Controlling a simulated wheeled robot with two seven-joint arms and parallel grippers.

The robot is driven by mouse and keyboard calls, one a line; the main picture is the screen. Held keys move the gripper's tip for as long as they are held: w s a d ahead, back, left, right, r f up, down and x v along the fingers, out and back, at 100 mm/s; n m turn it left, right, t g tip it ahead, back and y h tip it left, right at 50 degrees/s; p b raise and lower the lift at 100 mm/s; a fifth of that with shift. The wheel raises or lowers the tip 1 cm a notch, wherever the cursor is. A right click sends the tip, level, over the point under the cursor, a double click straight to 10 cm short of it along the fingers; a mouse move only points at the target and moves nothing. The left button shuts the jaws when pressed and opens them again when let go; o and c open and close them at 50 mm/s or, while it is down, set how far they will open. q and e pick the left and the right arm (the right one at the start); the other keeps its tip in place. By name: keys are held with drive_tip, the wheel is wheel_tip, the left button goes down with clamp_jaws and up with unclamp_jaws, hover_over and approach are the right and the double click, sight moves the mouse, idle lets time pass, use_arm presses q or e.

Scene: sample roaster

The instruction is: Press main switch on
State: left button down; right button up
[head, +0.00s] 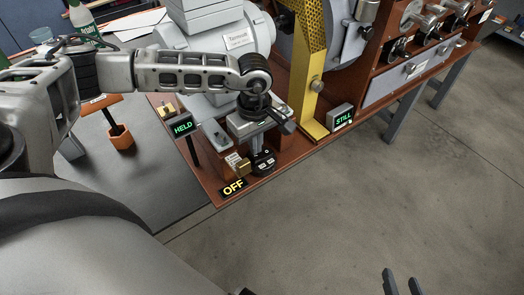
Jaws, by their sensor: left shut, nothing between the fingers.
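A black round control (263,163) with pale marks sits at the front corner of the brown machine base. An OFF sign (233,187) with yellow letters stands in front of it, and a small brass-coloured block (243,168) is just left of it. I cannot tell which of these is the main switch. My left gripper (260,147) points down, shut and empty, close above the black control; its wrist hides part of this area, and contact cannot be told. My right gripper (401,284) is at the bottom edge, fingers apart, empty, over the floor.
Green-lit signs read HELD (183,127) and STILL (341,118). A yellow upright (313,75) stands right of my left wrist. An orange cup (121,137) is on the dark table at left. The floor at right is clear.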

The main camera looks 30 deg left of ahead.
use_arm(q)
drive_tip(key=shift+f, duration=0.1)
idle(0.4)
drive_tip(key=shift+f+b, duration=0.6)
drive_tip(key=shift+b, duration=0.05)
drive_tip(key=shift+r, duration=0.1)
wheel_tip(320, 180, up, 7)
drive_tip(key=p, duration=0.4)
drive_tip(key=shift+p, duration=0.3)
idle(0.3)
idle(0.3)
